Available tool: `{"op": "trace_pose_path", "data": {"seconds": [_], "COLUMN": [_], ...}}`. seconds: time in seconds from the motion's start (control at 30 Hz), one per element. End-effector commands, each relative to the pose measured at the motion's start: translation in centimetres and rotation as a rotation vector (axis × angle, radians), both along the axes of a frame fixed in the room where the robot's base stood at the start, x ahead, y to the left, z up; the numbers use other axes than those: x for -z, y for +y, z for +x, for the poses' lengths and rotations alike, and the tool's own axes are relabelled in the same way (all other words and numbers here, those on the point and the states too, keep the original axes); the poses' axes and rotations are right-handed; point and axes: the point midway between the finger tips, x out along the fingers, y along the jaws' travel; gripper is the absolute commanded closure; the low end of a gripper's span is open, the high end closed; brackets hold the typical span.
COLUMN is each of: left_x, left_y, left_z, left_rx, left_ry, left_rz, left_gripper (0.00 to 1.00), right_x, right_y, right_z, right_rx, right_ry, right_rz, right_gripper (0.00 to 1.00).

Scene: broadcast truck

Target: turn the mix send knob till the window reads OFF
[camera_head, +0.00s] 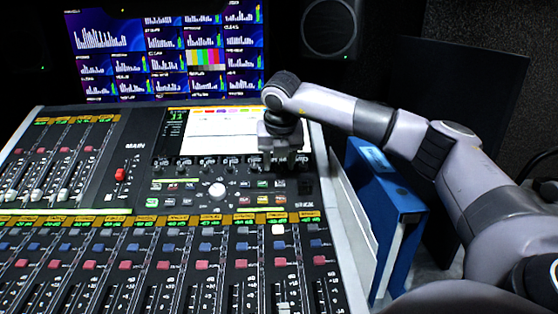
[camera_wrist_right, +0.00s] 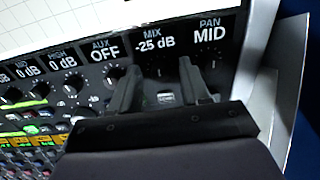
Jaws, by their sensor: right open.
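The mix window (camera_wrist_right: 154,40) reads -25 dB in the right wrist view. The dark mix send knob (camera_wrist_right: 158,69) is below it, hard to make out against the black panel. My right gripper (camera_wrist_right: 159,73) is open, with one finger on each side of the mix knob; I cannot tell whether either finger touches it. In the head view my right gripper (camera_head: 283,145) points down at the right end of the knob row below the console screen and hides the knobs there. My left gripper is not in view.
The aux window (camera_wrist_right: 105,48) reads OFF and the pan window (camera_wrist_right: 209,30) reads MID, close on either side. The mixing console (camera_head: 130,197) has faders and buttons in front. A blue binder-like box (camera_head: 385,205) stands right of it; a monitor (camera_head: 165,50) is behind.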

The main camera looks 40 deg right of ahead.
Motion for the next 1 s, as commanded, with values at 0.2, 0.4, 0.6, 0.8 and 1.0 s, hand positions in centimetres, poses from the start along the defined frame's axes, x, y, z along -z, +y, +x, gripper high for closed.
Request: {"op": "trace_pose_path", "data": {"seconds": [0.2,0.4,0.6,0.8,1.0], "left_x": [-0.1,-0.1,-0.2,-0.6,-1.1], "left_y": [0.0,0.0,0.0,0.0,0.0], "left_z": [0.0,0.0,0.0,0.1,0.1], "left_rx": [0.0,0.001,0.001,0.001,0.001], "left_ry": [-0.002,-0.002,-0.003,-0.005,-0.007], "left_rz": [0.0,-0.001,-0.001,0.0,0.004], "left_gripper": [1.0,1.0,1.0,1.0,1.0], "right_x": [0.1,0.1,0.1,0.0,0.0], "right_y": [0.0,0.0,0.0,0.0,0.1], "right_z": [0.0,0.0,0.0,0.0,0.0], "right_rx": [-0.001,-0.001,-0.005,-0.048,-0.157], "right_ry": [0.0,0.0,0.002,0.015,0.045], "right_rz": [0.0,0.0,-0.001,-0.015,-0.05], "right_gripper": [0.54,1.0,1.0,1.0,1.0]}}
